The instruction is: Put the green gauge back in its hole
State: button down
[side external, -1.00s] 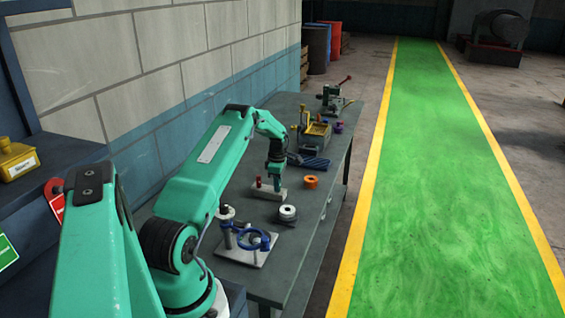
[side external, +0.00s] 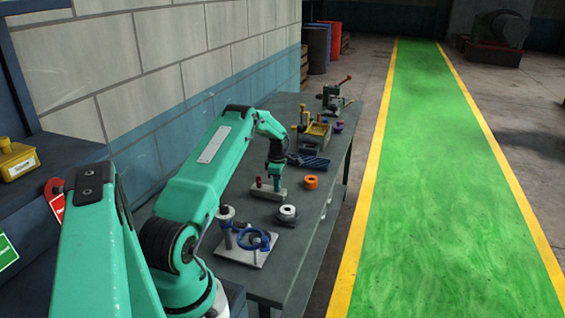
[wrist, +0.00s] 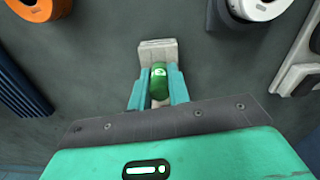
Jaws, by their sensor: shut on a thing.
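The green gauge (wrist: 159,82) sits between the two teal fingers of my gripper (wrist: 161,76) in the wrist view, and the gripper is shut on it. A pale block (wrist: 157,50) lies just beyond and under the fingers. In the side view my gripper (side external: 276,180) points down at the right part of this block (side external: 265,194), and a red gauge (side external: 259,182) stands at its left end. The green gauge is too small to make out there. The hole is hidden, and I cannot tell whether the gauge's lower end is in it.
An orange ring (side external: 311,182) and a white spool (side external: 288,213) lie close on the bench. A blue ribbed piece (side external: 308,162) lies behind. A plate with a post and blue coil (side external: 252,257) is nearer. A yellow tray (side external: 318,130) and a lever device (side external: 332,98) stand further back.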

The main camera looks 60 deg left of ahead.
jog(key=c, duration=1.3)
grip_release()
jog(key=shift+o, duration=0.2)
jog(key=shift+r, duration=3.95)
